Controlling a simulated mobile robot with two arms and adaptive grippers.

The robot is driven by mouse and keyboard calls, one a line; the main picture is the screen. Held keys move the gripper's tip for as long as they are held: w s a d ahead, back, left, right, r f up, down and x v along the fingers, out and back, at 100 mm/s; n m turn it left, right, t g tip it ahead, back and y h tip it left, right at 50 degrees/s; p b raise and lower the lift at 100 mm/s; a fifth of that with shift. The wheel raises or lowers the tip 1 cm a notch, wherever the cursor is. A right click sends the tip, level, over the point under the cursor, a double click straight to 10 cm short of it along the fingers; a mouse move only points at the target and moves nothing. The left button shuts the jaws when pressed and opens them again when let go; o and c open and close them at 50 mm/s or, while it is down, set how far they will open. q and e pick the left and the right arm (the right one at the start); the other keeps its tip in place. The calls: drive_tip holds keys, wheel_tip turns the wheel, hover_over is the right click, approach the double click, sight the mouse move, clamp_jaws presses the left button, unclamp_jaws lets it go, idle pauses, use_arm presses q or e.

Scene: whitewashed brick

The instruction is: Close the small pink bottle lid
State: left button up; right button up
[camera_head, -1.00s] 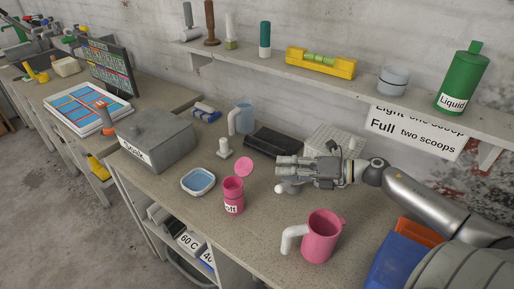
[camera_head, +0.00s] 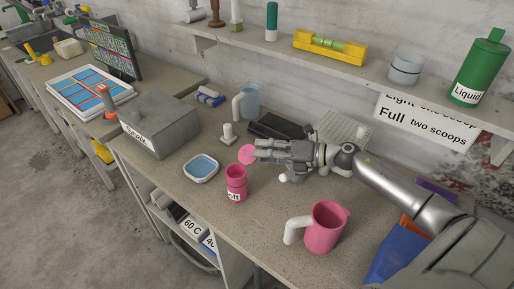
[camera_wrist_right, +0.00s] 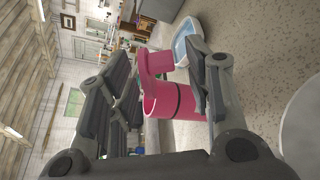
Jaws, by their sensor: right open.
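The small pink bottle (camera_head: 236,186) stands upright on the bench, with a white label partly readable as "Off". Its round pink lid (camera_head: 246,154) is open, raised above and behind the mouth. My right gripper (camera_head: 257,149) is open, with its fingertips beside the right edge of the lid; I cannot tell whether they touch it. In the right wrist view the pink bottle (camera_wrist_right: 184,103) appears sideways between the spread fingers (camera_wrist_right: 160,85), its mouth facing left. My left gripper is not in view.
A pink jug (camera_head: 324,228) with a white handle stands to the right. A blue-filled dish (camera_head: 201,168) and white stand (camera_head: 228,136) are left of the bottle. A grey box (camera_head: 160,125) stands farther left. Bare bench lies between bottle and jug. A shelf (camera_head: 280,45) runs above.

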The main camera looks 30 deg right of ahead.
sight(250, 156)
drive_tip(key=x, duration=0.3)
drive_tip(key=shift+p, duration=0.35)
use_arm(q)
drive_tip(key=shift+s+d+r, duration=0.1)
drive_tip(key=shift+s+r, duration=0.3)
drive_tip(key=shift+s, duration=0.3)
use_arm(e)
drive_tip(key=shift+c, duration=0.2)
drive_tip(key=c, duration=0.8)
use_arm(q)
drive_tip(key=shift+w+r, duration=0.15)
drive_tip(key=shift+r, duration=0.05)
use_arm(e)
drive_tip(key=shift+c, duration=0.2)
drive_tip(key=shift+a, duration=0.1)
